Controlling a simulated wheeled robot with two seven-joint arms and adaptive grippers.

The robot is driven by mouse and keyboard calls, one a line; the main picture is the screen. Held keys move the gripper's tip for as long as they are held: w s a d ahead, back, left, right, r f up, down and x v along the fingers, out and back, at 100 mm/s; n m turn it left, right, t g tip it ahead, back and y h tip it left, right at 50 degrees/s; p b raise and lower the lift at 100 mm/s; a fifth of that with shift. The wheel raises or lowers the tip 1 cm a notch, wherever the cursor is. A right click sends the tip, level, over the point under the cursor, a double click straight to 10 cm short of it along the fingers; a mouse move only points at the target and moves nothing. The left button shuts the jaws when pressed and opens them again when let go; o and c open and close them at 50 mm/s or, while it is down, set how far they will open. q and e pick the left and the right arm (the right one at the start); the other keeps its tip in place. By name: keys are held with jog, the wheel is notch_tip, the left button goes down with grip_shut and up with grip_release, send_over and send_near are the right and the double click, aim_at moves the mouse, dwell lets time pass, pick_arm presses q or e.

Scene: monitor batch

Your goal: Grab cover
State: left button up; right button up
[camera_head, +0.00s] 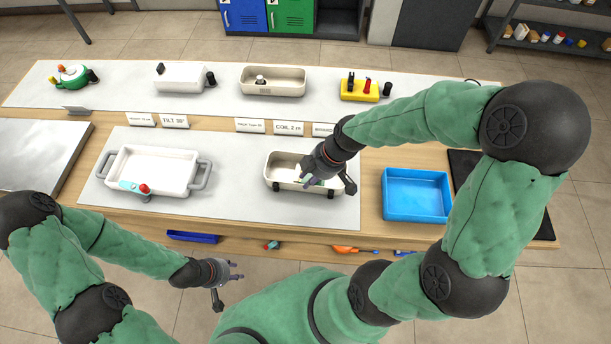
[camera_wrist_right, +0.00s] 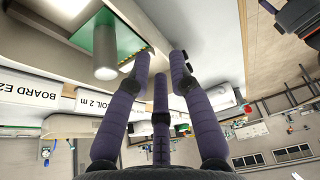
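My right gripper (camera_head: 312,181) hangs over the cream tray (camera_head: 279,157) in the head view. In the right wrist view its purple fingers (camera_wrist_right: 160,72) are spread apart with nothing between them. A green board (camera_wrist_right: 128,40) with a grey cylinder (camera_wrist_right: 105,58) on it lies in the tray, ahead and left of the fingers, apart from them. I cannot tell which thing is the cover; no part is plainly one. My left gripper (camera_head: 236,271) is in front of the table, low and empty, with its fingers apart.
A white tray with handles (camera_head: 180,163) stands left, with a red-knobbed tool (camera_head: 143,188) on its front edge. A blue bin (camera_head: 417,211) stands right. A rear shelf holds a white box (camera_head: 182,76), a cream tray (camera_head: 290,94) and a yellow block (camera_head: 351,95).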

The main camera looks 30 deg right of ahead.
aim_at(305, 192)
jog(key=b+x, duration=0.1)
jog(key=x, duration=0.3)
jog(key=shift+d+f, duration=0.1)
jog(key=shift+d, duration=0.05)
grip_shut()
